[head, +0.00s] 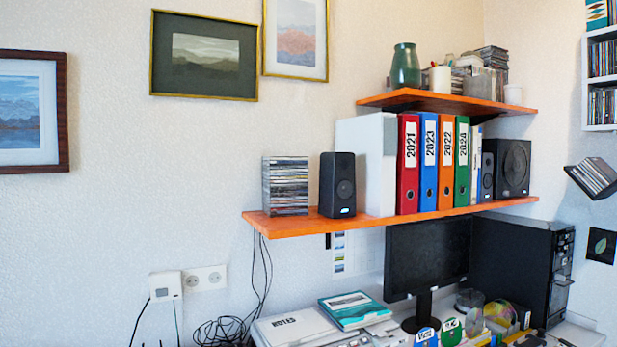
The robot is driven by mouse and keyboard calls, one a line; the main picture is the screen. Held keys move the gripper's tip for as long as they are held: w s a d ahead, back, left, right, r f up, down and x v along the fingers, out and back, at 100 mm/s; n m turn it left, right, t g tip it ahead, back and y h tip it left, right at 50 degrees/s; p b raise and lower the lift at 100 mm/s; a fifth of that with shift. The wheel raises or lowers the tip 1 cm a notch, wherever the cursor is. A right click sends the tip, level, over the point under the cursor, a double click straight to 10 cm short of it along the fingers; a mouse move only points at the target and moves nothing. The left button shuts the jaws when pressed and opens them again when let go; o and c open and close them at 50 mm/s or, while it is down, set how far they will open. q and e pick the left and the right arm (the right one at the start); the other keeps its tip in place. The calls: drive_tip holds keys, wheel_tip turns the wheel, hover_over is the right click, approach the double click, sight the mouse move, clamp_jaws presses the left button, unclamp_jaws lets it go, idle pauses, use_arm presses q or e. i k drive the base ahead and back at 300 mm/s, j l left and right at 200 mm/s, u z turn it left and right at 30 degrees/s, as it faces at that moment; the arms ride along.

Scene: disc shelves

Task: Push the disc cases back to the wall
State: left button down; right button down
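A stack of disc cases (285,186) stands at the left end of the orange lower shelf (300,222), left of a black speaker (338,185). How far the stack is from the wall is hard to tell. More disc cases (603,108) stand in a white rack at the right edge. Several cases (596,175) sit tilted in a dark holder below that rack. A further stack of cases (493,62) appears on the upper shelf (440,103). Neither of my grippers is in view.
Coloured binders (430,165) and a white box (362,165) fill the lower shelf's middle. Below are a monitor (427,256), a black computer tower (520,265) and a cluttered desk. Cables (262,280) hang below the shelf's left end. The wall left of the shelf has framed pictures (205,55).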

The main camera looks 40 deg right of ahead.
sight(285, 187)
drive_tip(key=i+l+u, duration=0.1)
drive_tip(key=i+l, duration=0.6)
